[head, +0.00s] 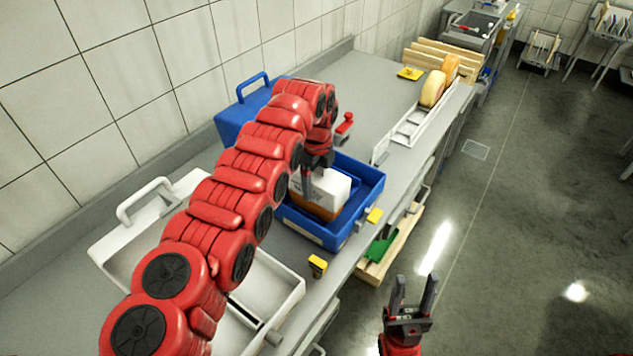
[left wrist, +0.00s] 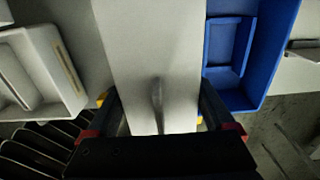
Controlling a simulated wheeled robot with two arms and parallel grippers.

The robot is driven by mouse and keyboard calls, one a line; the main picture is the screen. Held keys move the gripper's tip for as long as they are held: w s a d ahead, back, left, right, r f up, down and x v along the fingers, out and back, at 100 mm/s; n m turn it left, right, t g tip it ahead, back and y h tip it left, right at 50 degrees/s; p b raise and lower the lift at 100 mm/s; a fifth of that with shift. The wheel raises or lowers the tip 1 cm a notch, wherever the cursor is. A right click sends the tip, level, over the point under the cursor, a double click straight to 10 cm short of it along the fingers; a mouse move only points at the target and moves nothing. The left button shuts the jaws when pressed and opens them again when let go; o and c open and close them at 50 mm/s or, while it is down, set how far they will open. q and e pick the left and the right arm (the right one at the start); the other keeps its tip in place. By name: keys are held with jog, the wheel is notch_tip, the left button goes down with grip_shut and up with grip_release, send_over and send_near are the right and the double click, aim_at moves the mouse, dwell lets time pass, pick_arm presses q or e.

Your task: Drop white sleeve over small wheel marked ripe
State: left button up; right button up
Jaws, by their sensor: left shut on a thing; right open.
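My left gripper (head: 314,176) is shut on the white sleeve (head: 331,186), a pale box-like piece. In the left wrist view the sleeve (left wrist: 150,60) fills the space between the fingers. In the head view it appears over the blue tray (head: 372,196), with an orange-brown surface (head: 312,205) showing just below it. I cannot tell whether the sleeve touches that surface or is around it. The mark "ripe" cannot be read. My right gripper (head: 413,290) is open and empty, over the floor in front of the counter.
A white tray (head: 290,283) stands on the left and a blue case with a handle (head: 238,117) behind my arm. Cheese wheels (head: 433,88) stand in a white rack (head: 412,124) farther along the counter. Yellow items (head: 317,264) sit near the front edge.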

aim_at(318, 173)
pick_arm(q)
jog(key=shift+f+b, duration=0.35)
jog(key=shift+f, duration=0.05)
jog(key=o, duration=0.9)
jog(key=shift+r, duration=0.15)
notch_tip(318, 173, up, 4)
jog(key=shift+d+r+b, duration=0.15)
jog(key=shift+b, duration=0.7)
notch_tip(318, 173, up, 3)
jog(key=shift+f+p, duration=0.15)
jog(key=shift+p, duration=0.25)
jog(key=r+p, duration=0.8)
jog(key=r, duration=0.1)
jog(key=shift+a, duration=0.2)
jog(key=shift+r+p, duration=0.6)
jog(key=shift+p, duration=0.05)
